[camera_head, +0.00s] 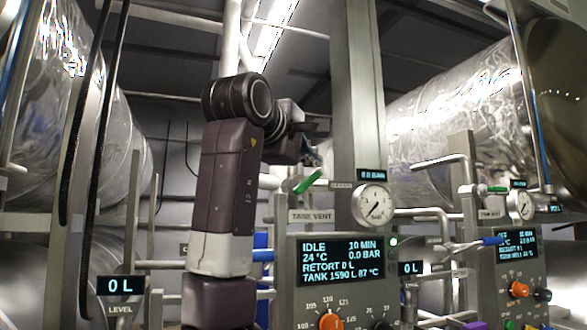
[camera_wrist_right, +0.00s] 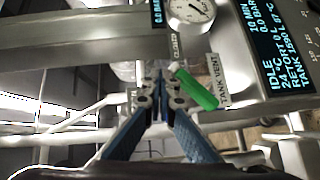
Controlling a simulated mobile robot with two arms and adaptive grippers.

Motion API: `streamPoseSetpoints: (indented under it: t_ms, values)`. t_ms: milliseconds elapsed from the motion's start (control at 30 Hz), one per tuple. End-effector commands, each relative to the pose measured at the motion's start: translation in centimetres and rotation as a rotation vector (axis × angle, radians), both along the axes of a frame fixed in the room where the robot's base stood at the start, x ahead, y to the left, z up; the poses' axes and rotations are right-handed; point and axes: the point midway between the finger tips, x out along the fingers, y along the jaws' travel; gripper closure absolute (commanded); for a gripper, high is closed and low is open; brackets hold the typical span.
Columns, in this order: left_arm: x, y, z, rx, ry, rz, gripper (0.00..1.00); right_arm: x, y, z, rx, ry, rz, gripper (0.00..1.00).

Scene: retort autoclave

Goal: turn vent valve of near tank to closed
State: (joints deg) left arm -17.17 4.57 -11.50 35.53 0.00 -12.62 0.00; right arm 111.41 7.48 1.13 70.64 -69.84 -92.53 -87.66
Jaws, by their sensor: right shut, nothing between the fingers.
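The near tank's vent valve has a green lever handle (camera_head: 307,181), which tilts up to the right above the TANK VENT label (camera_head: 311,216). In the wrist view the handle (camera_wrist_right: 197,90) lies slanted, between the TANK VENT label and a CLOSED label (camera_wrist_right: 176,46). My right gripper (camera_wrist_right: 160,82) is shut and empty, its fingertips beside the handle's upper end; I cannot tell whether they touch. In the head view my right gripper (camera_head: 312,153) is small and dark, above and behind the handle. My left gripper is not in view.
A pressure gauge (camera_head: 373,204) and a lit display (camera_head: 341,262) sit right of and below the valve. A grey post (camera_head: 358,100) rises close behind. An orange knob (camera_head: 330,321) is lower down. A second panel (camera_head: 517,243) stands at the right.

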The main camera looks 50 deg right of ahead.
Motion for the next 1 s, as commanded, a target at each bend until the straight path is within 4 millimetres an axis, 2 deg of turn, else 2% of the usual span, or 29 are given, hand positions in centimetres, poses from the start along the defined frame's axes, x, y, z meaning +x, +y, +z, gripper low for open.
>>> streamPoseSetpoints:
  t_ms: [1000]
  values:
    - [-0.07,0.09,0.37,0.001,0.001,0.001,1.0,-0.23,-1.1,-0.06,0.001,0.001,-0.003,1.0]
